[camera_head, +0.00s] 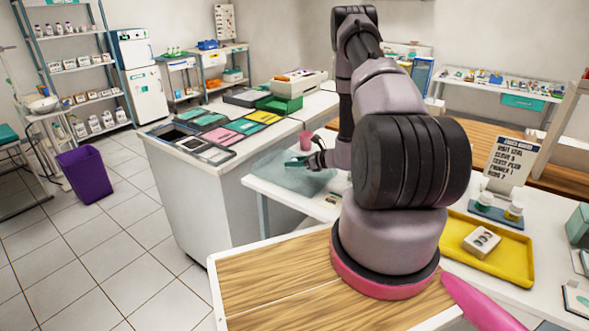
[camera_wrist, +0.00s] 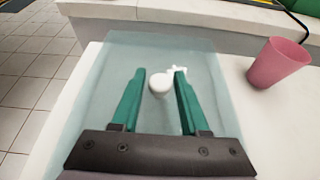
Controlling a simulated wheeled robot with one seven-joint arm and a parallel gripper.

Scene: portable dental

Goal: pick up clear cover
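The clear cover (camera_wrist: 165,52) is a see-through, pale bluish shape on the white table below my gripper. It also shows in the head view as a blue-grey patch (camera_head: 285,182). A small white round piece (camera_wrist: 160,82) shows at its middle, between my fingers; I cannot tell whether it is a knob on the cover or a thing under it. A smaller white piece (camera_wrist: 179,70) shows just right of it, partly behind the right finger. My gripper (camera_wrist: 160,73) has teal fingers, spread open and empty over the cover. In the head view my gripper (camera_head: 298,161) is small.
A pink cup (camera_wrist: 278,63) stands on the table right of the cover. A white counter (camera_head: 215,185) with trays and coloured cards is at the left. A yellow tray (camera_head: 470,268) and a sign (camera_head: 512,158) are at the right. A purple bin (camera_head: 85,174) stands on the floor.

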